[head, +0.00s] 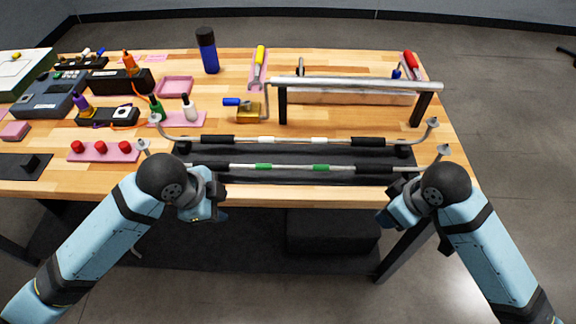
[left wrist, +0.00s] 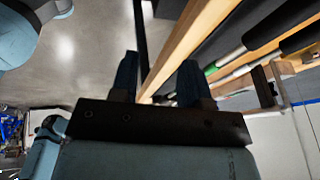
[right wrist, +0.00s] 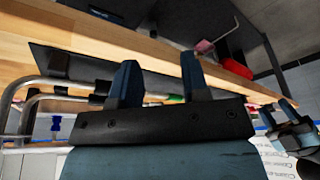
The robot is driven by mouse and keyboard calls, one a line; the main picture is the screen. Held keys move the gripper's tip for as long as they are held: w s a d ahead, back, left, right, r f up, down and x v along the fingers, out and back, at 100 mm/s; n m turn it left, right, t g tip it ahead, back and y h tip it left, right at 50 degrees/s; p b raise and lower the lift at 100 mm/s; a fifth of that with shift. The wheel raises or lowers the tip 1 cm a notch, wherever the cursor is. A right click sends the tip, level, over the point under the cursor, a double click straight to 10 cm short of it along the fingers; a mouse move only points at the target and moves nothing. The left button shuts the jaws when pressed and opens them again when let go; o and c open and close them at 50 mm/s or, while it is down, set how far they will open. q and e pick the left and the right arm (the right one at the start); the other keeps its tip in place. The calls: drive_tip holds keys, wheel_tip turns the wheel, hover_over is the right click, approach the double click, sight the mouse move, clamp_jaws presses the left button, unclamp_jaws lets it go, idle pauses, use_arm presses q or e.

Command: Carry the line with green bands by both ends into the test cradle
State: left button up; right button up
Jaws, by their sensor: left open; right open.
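The line with green bands (head: 290,167) lies along the front of a dark mat, with black sleeves and bent, fitted ends. Part of it shows in the left wrist view (left wrist: 229,56). A similar line with white bands (head: 263,140) lies just behind it. A silver bar on two black posts (head: 283,105) stands farther back; I cannot tell whether it is the test cradle. My left gripper (head: 216,207) is open and empty in front of the table edge, near the line's left part. My right gripper (head: 389,214) is open and empty before its right part.
The wooden table (head: 330,190) has a narrow bare front strip. A pink plate with red knobs (head: 104,152) is at left.

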use_arm(q)
drive_tip(key=w+a+r+m+y, duration=0.1)
drive_tip(key=w+a+r+m, duration=0.1)
drive_tip(key=w+m, duration=0.15)
use_arm(e)
drive_tip(key=w+d+r+n, duration=0.1)
drive_tip(key=w+d+r, duration=0.15)
drive_tip(key=w, duration=0.25)
use_arm(q)
wheel_tip(320, 180, up, 12)
drive_tip(key=f+m+g+y, duration=0.1)
drive_tip(key=m+g+y, duration=0.2)
drive_tip(key=m, duration=0.1)
hover_over(143, 145)
use_arm(e)
wheel_tip(143, 145, up, 13)
drive_tip(key=n+g+h, duration=0.1)
drive_tip(key=g+h, duration=0.2)
hover_over(444, 149)
use_arm(q)
drive_tip(key=shift+w+a+r, duration=0.1)
drive_tip(key=shift+a+r, duration=0.05)
drive_tip(key=shift+r, duration=0.1)
use_arm(e)
drive_tip(key=shift+r, duration=0.2)
use_arm(q)
drive_tip(key=shift+f, duration=0.1)
use_arm(e)
drive_tip(key=shift+f, duration=0.1)
